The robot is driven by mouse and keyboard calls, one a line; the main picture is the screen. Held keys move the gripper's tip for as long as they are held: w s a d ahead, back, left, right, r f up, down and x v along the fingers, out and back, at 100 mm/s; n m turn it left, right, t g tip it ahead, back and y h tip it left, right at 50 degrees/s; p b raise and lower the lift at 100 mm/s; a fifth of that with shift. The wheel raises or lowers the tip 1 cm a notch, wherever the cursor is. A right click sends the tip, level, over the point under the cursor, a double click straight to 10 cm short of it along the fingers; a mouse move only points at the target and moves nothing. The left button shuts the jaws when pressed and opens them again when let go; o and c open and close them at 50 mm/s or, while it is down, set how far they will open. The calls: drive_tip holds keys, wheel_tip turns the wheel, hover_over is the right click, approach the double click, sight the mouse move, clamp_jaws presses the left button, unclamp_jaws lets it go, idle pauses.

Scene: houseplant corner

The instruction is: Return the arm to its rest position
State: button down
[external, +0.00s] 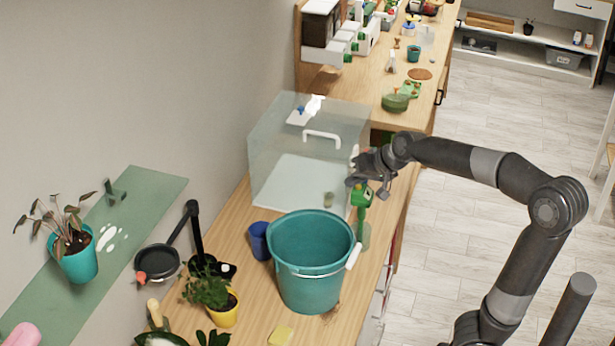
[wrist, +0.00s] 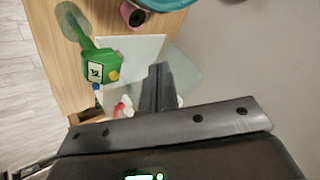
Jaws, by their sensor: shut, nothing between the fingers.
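My gripper (external: 357,181) is at the end of my dark arm, which reaches in from the right of the external view. Whether the gripper touches the box or the bottle I cannot tell.
A teal bucket (external: 311,285) stands in front of the clear box (external: 264,151), with a blue cup (external: 259,241) to its left. A potted plant (external: 223,308) and a yellow sponge (external: 281,336) are nearer. The floor (external: 480,130) behind the arm is open.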

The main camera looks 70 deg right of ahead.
drive_tip(key=s+a+f+n+g, duration=0.1)
drive_tip(key=s+a+f+n, duration=0.1)
drive_tip(key=s+a, duration=0.3)
drive_tip(key=s+a+f+n+y, duration=0.1)
drive_tip(key=s+a+n, duration=0.4)
drive_tip(key=a, duration=0.8)
drive_tip(key=s+a+f+n+g, duration=0.1)
drive_tip(key=s+a+f+n, duration=0.2)
drive_tip(key=a, duration=0.6)
drive_tip(key=shift+s+a+n+g+y, duration=0.2)
drive_tip(key=shift+s+n+g+y, duration=0.3)
drive_tip(key=shift+s, duration=0.6)
drive_tip(key=c, duration=2.1)
unclamp_jaws()
